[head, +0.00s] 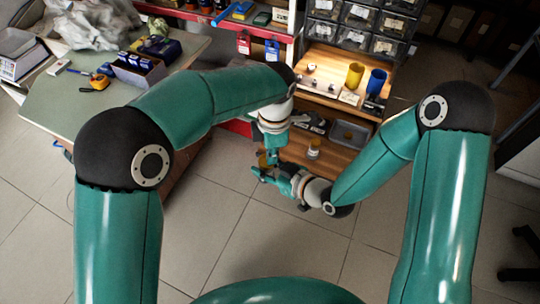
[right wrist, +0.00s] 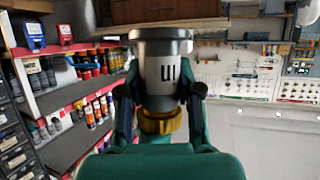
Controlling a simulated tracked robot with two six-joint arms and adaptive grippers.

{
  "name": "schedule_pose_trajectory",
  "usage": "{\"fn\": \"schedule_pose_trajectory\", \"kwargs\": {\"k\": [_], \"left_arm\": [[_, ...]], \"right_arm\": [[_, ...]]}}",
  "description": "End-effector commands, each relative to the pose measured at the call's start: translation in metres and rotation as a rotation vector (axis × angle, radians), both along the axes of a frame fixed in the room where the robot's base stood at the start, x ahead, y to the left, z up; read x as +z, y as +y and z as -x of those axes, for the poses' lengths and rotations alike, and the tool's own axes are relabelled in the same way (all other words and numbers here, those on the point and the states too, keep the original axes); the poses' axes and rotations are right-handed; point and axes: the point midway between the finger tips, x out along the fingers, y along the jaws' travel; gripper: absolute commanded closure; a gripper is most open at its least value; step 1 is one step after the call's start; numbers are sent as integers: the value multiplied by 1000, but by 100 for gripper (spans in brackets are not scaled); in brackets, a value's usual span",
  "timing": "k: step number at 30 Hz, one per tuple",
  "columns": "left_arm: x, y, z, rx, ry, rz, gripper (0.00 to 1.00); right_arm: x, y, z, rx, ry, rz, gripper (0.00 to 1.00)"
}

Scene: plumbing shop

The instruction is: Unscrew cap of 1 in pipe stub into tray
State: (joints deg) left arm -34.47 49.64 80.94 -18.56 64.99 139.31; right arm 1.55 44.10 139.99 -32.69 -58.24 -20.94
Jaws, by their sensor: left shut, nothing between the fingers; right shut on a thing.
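My right gripper (head: 276,176) is shut on a pipe stub. In the right wrist view the stub (right wrist: 162,84) is a pale grey cylinder with dark bar marks, a darker wide rim at its upper end and a brass-coloured ring (right wrist: 161,121) at its lower end. My right gripper's fingers (right wrist: 161,108) stand on both sides of it. In the head view only a small golden-brown part (head: 264,160) shows between the grippers. My left gripper (head: 269,148) is shut and empty, pointing down just above this part; whether it touches cannot be told. A grey tray (head: 350,134) lies on the wooden shelf.
Yellow (head: 354,75) and blue (head: 376,81) cups stand on the board above. A cluttered green bench (head: 60,115) is at left. The tiled floor in front is clear.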

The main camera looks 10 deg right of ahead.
Motion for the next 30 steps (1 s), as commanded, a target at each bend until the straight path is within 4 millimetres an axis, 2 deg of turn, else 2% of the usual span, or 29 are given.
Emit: {"fn": "schedule_pose_trajectory", "kwargs": {"k": [1,3,7,11,19,25,30], "left_arm": [[-4,-1,-1,103,0,0,100],[-4,-1,-2,249,-5,0,100],[-4,-1,-5,443,-12,-1,100],[-4,0,-6,519,-16,-2,100],[-4,0,-6,521,-17,-3,100],[-4,0,-6,520,-16,-3,69],[-4,0,-6,520,-16,-4,69]], "right_arm": [[7,3,-2,8,-23,-5,100],[7,3,-2,8,-23,-5,100],[7,3,-2,8,-23,-5,100],[6,2,-2,8,-23,-5,100],[6,2,-2,8,-22,-5,100],[6,2,-2,7,-22,-5,100],[6,2,-2,6,-21,-5,100]]}}
